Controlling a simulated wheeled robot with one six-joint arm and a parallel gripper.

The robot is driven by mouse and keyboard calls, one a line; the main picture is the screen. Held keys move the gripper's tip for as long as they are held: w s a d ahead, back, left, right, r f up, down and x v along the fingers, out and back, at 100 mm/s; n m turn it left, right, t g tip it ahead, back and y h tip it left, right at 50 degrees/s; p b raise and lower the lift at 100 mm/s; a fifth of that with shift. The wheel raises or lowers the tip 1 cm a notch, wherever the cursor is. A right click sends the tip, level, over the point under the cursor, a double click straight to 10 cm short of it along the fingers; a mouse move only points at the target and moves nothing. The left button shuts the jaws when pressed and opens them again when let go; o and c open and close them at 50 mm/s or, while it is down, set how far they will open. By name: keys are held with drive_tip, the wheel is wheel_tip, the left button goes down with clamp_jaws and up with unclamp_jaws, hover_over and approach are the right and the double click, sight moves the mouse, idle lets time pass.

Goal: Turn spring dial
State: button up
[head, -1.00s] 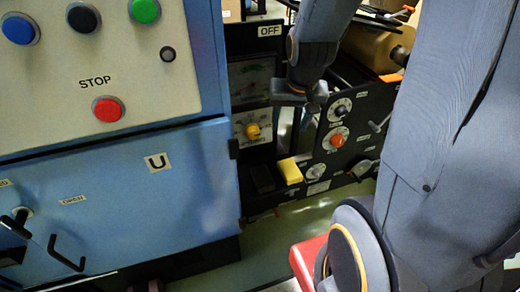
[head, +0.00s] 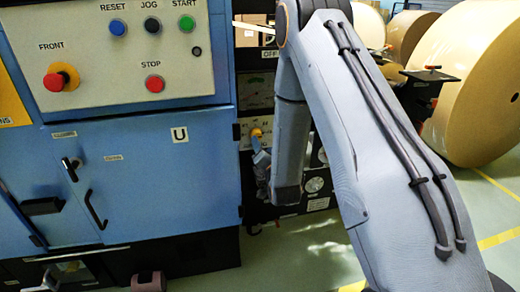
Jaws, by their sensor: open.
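A yellow knob (head: 256,133) sits on a white dial plate (head: 245,125) on the dark panel right of the blue cabinet; I take it for the spring dial. My gripper (head: 260,153) is just below the knob in the picture, its fingers pointing towards it. The jaws are open and hold nothing that I can see. I cannot tell whether a finger touches the knob. My arm hides the right side of the plate and much of the panel beyond.
The blue cabinet (head: 150,180) stands close on the left, with a red stop button (head: 154,84) and a door handle (head: 95,209). A gauge (head: 256,92) is above the dial. Large kraft rolls (head: 480,85) stand at the right. Green floor (head: 310,250) is clear in front.

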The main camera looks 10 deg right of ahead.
drive_tip(key=w, duration=0.7)
drive_tip(key=shift+a+t, duration=0.2)
drive_tip(key=shift+t, duration=0.1)
drive_tip(key=c, duration=1.1)
